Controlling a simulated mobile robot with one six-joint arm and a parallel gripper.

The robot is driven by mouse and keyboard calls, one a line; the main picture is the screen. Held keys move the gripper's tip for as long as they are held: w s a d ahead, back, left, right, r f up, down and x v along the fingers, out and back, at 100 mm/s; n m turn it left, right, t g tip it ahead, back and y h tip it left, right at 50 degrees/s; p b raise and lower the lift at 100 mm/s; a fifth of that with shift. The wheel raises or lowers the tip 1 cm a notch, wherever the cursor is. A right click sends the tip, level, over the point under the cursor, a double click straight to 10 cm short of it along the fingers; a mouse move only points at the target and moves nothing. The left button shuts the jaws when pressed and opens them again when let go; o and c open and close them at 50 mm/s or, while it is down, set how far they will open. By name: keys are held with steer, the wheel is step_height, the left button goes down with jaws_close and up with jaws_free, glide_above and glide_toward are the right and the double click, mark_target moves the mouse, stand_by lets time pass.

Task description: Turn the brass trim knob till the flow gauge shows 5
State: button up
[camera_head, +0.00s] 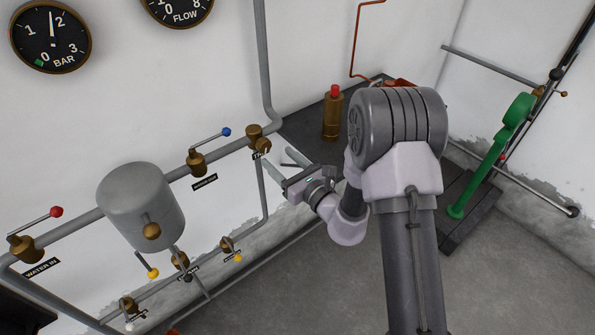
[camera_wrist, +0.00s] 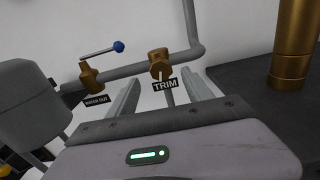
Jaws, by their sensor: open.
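The brass trim knob (camera_head: 259,138) sits on the grey wall pipe, with its label partly hidden below it. The wrist view shows the knob (camera_wrist: 160,66) facing me, with a white mark and the TRIM label under it. My gripper (camera_head: 277,160) is open and empty, its fingers pointing at the wall just below and right of the knob. In the wrist view the two fingers (camera_wrist: 163,82) stand either side of the label, with the knob beyond the tips; they look apart from it. The flow gauge (camera_head: 180,14) is cut off by the top edge; its needle cannot be read.
A bar gauge (camera_head: 50,36) reads between 1 and 2. A blue-tipped lever valve (camera_head: 197,160) is left of the knob. A grey tank (camera_head: 141,206) hangs further left. A brass cylinder with a red top (camera_head: 333,114) stands on the dark surface to the right.

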steer(key=v, duration=0.9)
